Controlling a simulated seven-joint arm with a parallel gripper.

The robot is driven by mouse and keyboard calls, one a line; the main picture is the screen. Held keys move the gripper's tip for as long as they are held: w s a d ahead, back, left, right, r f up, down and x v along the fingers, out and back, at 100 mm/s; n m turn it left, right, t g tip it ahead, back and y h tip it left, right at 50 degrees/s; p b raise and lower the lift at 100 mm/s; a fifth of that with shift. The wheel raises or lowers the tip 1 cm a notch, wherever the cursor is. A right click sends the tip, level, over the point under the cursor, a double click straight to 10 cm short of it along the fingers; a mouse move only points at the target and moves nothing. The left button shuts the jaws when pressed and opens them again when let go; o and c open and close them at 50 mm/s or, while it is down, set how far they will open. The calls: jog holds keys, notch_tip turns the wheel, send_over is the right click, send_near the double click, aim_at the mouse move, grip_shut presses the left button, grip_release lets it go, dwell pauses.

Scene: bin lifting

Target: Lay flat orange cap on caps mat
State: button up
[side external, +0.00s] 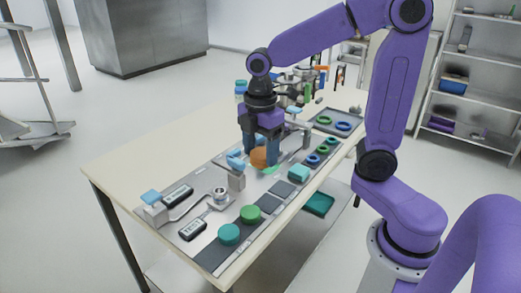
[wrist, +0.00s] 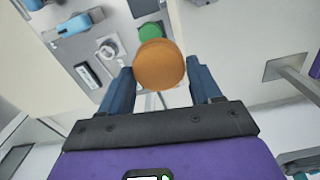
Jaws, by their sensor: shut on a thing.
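The orange cap (side external: 259,157) is between the blue fingers of my gripper (side external: 261,161), which is shut on it above the middle of the bench. In the wrist view the round orange cap (wrist: 158,64) shows between the fingertips of my gripper (wrist: 161,85). It looks tilted rather than flat, though its exact angle is hard to tell. A dark mat strip (side external: 212,257) at the bench's near end, apparently the caps mat, carries a green cap (side external: 251,214) and a teal cap (side external: 229,234). The green cap also shows in the wrist view (wrist: 150,33).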

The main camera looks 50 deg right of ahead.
jog(key=s+a+f+n, duration=0.3)
jog(key=s+a+f, duration=0.3)
jog(key=s+a, duration=0.45)
send_over(208, 260)
jog(key=f, duration=0.9)
jog(key=shift+s+d+f, duration=0.1)
jog(key=shift+s+f, duration=0.1)
jog(key=shift+s, duration=0.05)
jog(key=shift+w+f, duration=0.25)
jog(key=shift+f, duration=1.6)
jog(key=shift+f, duration=0.15)
jog(key=o, duration=1.2)
jog(key=shift+c, duration=0.2)
